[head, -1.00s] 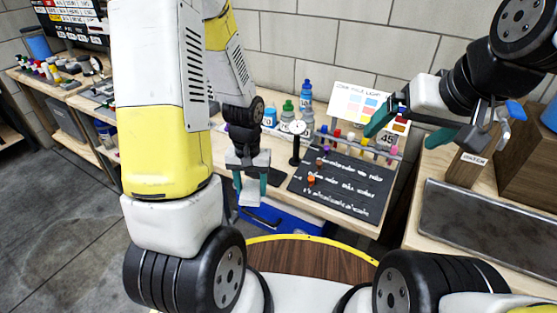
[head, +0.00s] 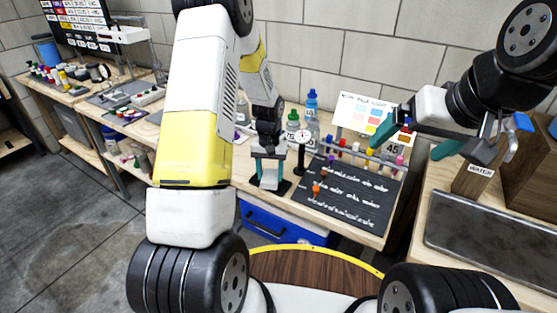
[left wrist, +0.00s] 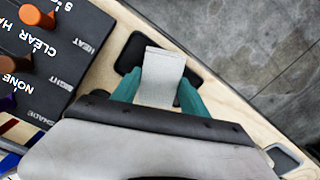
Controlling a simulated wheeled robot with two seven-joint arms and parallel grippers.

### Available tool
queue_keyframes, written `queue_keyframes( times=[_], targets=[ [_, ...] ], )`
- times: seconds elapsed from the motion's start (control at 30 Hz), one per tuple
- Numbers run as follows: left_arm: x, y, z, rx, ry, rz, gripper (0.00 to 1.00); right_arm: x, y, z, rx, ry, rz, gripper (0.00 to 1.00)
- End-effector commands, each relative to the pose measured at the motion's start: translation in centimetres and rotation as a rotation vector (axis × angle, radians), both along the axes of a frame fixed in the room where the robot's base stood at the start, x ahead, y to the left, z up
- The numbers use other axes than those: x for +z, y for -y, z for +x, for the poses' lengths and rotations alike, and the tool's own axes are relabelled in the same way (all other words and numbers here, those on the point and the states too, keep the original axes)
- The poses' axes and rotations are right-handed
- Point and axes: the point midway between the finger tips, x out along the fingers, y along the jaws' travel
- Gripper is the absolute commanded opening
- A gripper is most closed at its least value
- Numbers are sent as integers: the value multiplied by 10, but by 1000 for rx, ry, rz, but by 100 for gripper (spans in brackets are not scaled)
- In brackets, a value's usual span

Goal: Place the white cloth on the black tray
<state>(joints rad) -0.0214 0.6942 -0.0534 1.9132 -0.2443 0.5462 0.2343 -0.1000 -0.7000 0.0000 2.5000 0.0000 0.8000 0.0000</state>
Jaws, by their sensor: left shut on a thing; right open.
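The white cloth (head: 269,180) is pinched between the teal fingers of my left gripper (head: 268,172) and hangs down. It also shows in the left wrist view (left wrist: 162,75) as a pale folded strip between the fingers (left wrist: 160,92). The small black tray (head: 285,187) lies on the workbench under and around the cloth. In the left wrist view its dark surface (left wrist: 130,54) shows on both sides of the cloth. I cannot tell whether the cloth touches it. My right gripper (head: 412,145) is open and empty, up at the right.
A dark board with lettering and coloured pegs (head: 350,190) lies right of the tray. A round gauge on a stand (head: 302,145) and bottles (head: 311,110) are behind. A blue drawer (head: 275,222) is below the bench edge. A grey metal tray (head: 490,235) is at the right.

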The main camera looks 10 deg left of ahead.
Motion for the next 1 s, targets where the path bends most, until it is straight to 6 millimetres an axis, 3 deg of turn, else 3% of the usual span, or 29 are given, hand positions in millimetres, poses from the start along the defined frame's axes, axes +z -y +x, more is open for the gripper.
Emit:
queue_keyframes(
  times=[0.37,0.4,0.5,0.83,1.0],
  targets=[
    [-7,0,0,0,1,0,14,0,0,0,0,0,0,98],
    [-8,0,0,0,1,0,54,0,0,0,0,0,0,98],
    [-7,0,0,0,2,0,73,0,0,0,0,0,0,98],
    [-6,0,0,0,2,0,74,0,0,0,0,0,0,98],
    [11,0,1,1,5,-1,74,0,0,0,0,0,0,98]
  ],
)
